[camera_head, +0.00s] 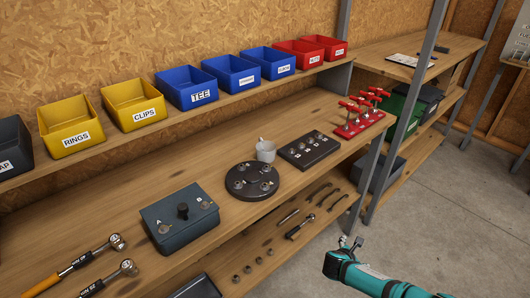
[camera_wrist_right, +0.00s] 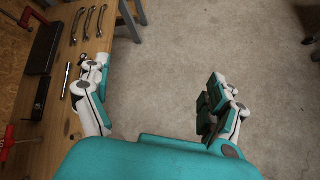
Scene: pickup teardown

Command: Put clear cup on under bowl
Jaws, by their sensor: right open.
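A small pale, greyish-white cup (camera_head: 266,151) stands on the middle shelf, just behind a round black plate (camera_head: 252,190) with several metal fittings on it. Its material is too small to judge as clear. I see no thing that is plainly a bowl. My right gripper (camera_head: 345,250) is at the lower right in the head view, out over the floor in front of the shelves and well away from the cup. In the right wrist view its fingers (camera_wrist_right: 158,95) are wide apart with only bare floor between them. My left gripper is not in view.
Blue bins (camera_head: 186,87), yellow bins (camera_head: 133,104) and red bins line the upper shelf. A dark box with a knob (camera_head: 180,222), a black block (camera_head: 309,150) and red T-handles (camera_head: 362,115) share the middle shelf. Wrenches (camera_head: 315,195) lie below. A grey post (camera_head: 395,130) stands right of the T-handles.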

